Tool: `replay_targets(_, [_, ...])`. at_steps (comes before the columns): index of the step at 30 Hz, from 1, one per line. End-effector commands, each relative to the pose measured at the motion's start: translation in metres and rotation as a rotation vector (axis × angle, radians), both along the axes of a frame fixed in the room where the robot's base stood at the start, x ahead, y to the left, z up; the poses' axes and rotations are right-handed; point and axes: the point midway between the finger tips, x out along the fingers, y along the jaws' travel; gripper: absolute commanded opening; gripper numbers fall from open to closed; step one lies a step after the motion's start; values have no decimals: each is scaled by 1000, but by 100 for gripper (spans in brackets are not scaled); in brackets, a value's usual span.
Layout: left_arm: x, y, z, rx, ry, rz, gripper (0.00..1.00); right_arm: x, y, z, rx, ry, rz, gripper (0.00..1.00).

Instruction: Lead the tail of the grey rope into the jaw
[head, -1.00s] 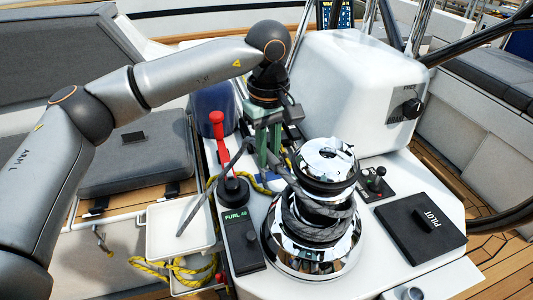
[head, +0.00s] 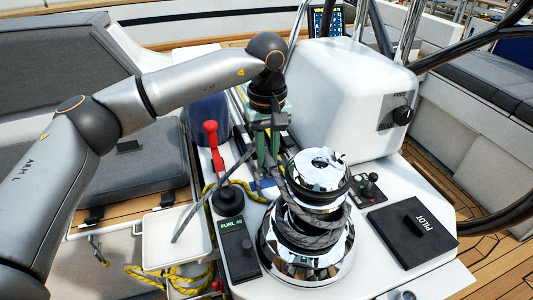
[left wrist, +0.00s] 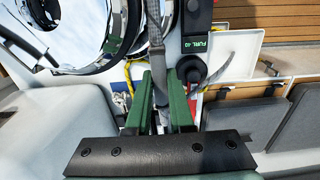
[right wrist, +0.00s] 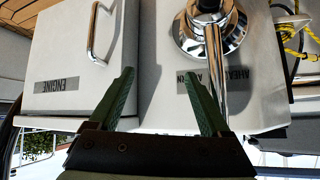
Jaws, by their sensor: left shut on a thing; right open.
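The chrome winch (head: 300,262) stands on the white console with the grey rope (head: 322,236) wound in turns around its drum. The self-tailing jaw (head: 318,200) is the dark ring near the winch top. My left gripper (head: 268,172) is shut on the rope just left of the winch top, apart from the jaw. The rope's free tail (head: 215,195) hangs down to the left. In the left wrist view the rope (left wrist: 156,45) runs between the green fingers (left wrist: 163,95). My right gripper (right wrist: 158,78) is open and empty; it is outside the head view.
A red-handled lever (head: 211,142) and the FURL 40 panel (head: 238,250) are left of the winch. A white tray (head: 157,240) sits beyond them, with yellow rope (head: 150,272) below. The PILOT box (head: 412,232) is at right. A chrome lever (right wrist: 213,60) is near my right gripper.

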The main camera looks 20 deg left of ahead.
Motion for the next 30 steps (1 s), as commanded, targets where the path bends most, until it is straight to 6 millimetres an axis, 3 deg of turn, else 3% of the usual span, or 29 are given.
replay_targets(9, [22, -8, 2, 1, 1, -204, 0, 0, 0, 19, 0, 0, 0, 81])
replay_targets(10, [22, -8, 1, 1, 1, -210, 22, 0, 0, 18, 0, 0, 0, 81])
replay_targets(18, [22, -8, 0, 1, 0, -205, 52, 0, 0, 17, 0, -1, 0, 81])
replay_targets(24, [22, -8, 0, 1, 0, -205, 55, 0, 0, 17, 0, -1, 0, 81])
replay_targets(30, [22, -8, 0, 1, 0, -204, 77, 0, 0, 17, 0, 0, 0, 81])
